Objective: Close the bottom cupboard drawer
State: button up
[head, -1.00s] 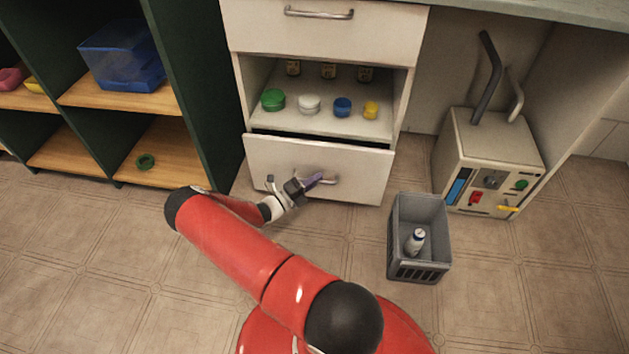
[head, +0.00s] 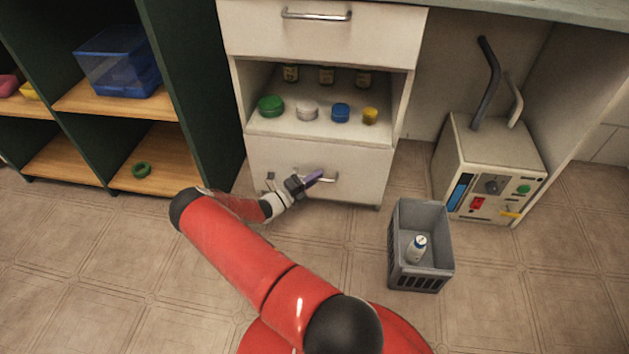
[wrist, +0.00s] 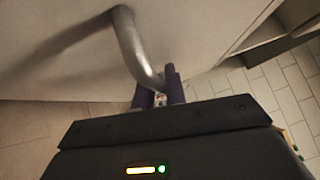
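The bottom cupboard drawer (head: 350,160) is a white front low in the cupboard. It sits flush with the cupboard in the head view, with no dark gap above it. Its metal bar handle (head: 328,180) also shows large in the wrist view (wrist: 133,45). My gripper (head: 314,178) is at the handle, its purple fingers (wrist: 160,92) close on either side of the bar's near part. The finger gap looks about as wide as the bar, so it appears shut on the handle. The exact contact is partly hidden.
An open shelf (head: 320,130) above the drawer holds several coloured lids and small jars. A grey crate (head: 400,262) with a white bottle stands on the floor at right, near a control box (head: 490,160). Dark green shelving (head: 190,80) is at left.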

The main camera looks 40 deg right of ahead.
jog(key=o, duration=0.4)
jog(key=shift+w, duration=0.1)
jog(key=a, duration=0.7)
jog(key=shift+w+a+f, duration=0.3)
jog(key=shift+a+f, duration=0.1)
